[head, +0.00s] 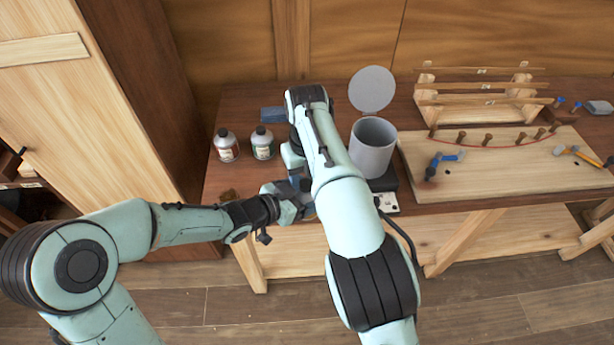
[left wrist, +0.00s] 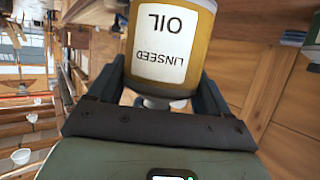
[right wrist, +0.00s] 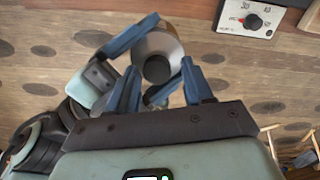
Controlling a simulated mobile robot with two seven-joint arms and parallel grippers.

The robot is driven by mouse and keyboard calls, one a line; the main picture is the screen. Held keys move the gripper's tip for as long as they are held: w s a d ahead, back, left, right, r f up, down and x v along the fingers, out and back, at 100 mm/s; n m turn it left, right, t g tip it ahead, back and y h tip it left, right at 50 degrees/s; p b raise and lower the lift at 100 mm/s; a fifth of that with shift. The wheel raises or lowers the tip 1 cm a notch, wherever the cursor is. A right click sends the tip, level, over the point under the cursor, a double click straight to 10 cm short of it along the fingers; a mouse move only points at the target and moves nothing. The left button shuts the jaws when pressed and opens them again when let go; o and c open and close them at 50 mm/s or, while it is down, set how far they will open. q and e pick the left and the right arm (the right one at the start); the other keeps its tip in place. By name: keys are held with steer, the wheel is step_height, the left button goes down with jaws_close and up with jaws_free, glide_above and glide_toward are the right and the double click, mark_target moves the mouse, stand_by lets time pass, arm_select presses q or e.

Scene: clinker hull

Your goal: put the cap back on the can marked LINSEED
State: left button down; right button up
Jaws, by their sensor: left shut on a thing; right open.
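The yellow can marked LINSEED OIL (left wrist: 165,50) is in my left gripper (head: 298,203); its label is upside down in the left wrist view. In the head view my right arm hides most of the can. In the right wrist view I look down on the can's metal top (right wrist: 171,41), with a round dark cap (right wrist: 157,70) at its middle; I cannot tell whether it is fully seated. My right gripper (right wrist: 160,85) is open, its blue fingers on either side of the cap. It points down over the can in front of the bench edge.
Two capped bottles (head: 226,148) (head: 263,145) stand on the bench at left. A grey pot (head: 372,148) with its round lid raised stands right of my right arm, by a dial panel (right wrist: 250,18). A plank (head: 500,175) with pegs and clamps fills the bench's right.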

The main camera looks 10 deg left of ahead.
steer(key=shift+s+a, duration=0.15)
steer(key=shift+a, duration=0.1)
steer(key=shift+r, duration=2.3)
steer(key=shift+d, duration=0.1)
